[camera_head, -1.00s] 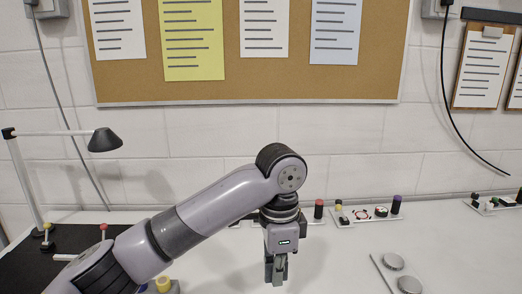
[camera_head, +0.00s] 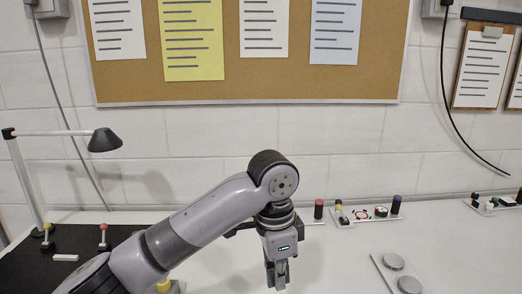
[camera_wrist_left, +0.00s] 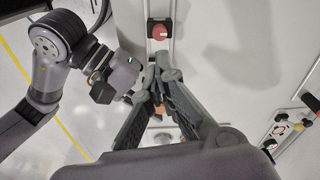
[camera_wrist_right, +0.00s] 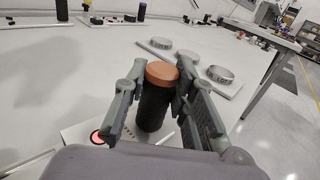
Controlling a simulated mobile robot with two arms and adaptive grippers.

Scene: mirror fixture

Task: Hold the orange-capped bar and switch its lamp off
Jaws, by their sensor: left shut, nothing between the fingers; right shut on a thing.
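The orange-capped bar (camera_wrist_right: 154,100) is a dark post with an orange top, standing upright between the fingers of my right gripper (camera_wrist_right: 161,68) in the right wrist view. A pale plate beside its foot carries a round red lamp (camera_wrist_right: 98,137) that looks bright. My left gripper (camera_head: 277,284) points down over the table in the head view. Its fingers are shut and empty in the left wrist view (camera_wrist_left: 160,76), just below a red round part on a black square (camera_wrist_left: 159,32). An orange patch shows behind these fingers, mostly hidden. The right gripper is out of the head view.
Two round discs (camera_head: 394,261) on a plate lie at the right. Plates with a red-topped post (camera_head: 319,209) and a purple-topped post (camera_head: 396,205) stand along the wall. A desk lamp (camera_head: 104,140) and a black mat (camera_head: 95,238) are at the left.

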